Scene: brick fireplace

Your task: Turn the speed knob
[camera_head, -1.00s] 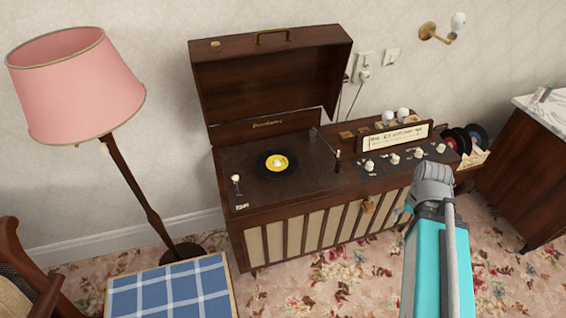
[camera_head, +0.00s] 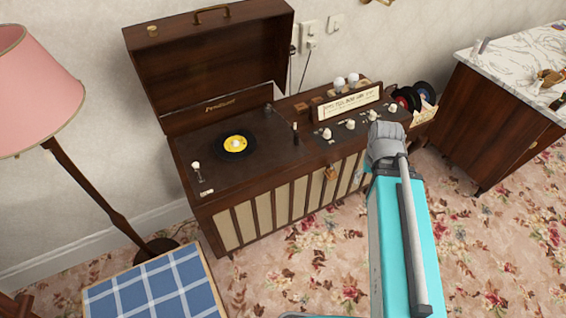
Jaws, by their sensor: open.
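A wooden record player cabinet (camera_head: 265,215) stands against the wall with its lid (camera_head: 210,65) up. A small knob with a pale top (camera_head: 196,166) stands at the left front of the deck, above a small white label (camera_head: 206,192). Several white knobs (camera_head: 350,124) line the right panel; I cannot read which is marked speed. A black record with a yellow label (camera_head: 236,144) lies on the turntable. My gripper (camera_head: 359,179) shows only in part beyond my teal arm, in front of the cabinet's right side. It looks open and holds nothing that I can see.
A pink floor lamp (camera_head: 38,90) stands at left, behind a blue checked cushion (camera_head: 155,290). A crate of records (camera_head: 422,112) and a marble-topped dresser (camera_head: 520,50) are at right. The flowered carpet (camera_head: 290,275) before the cabinet is clear.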

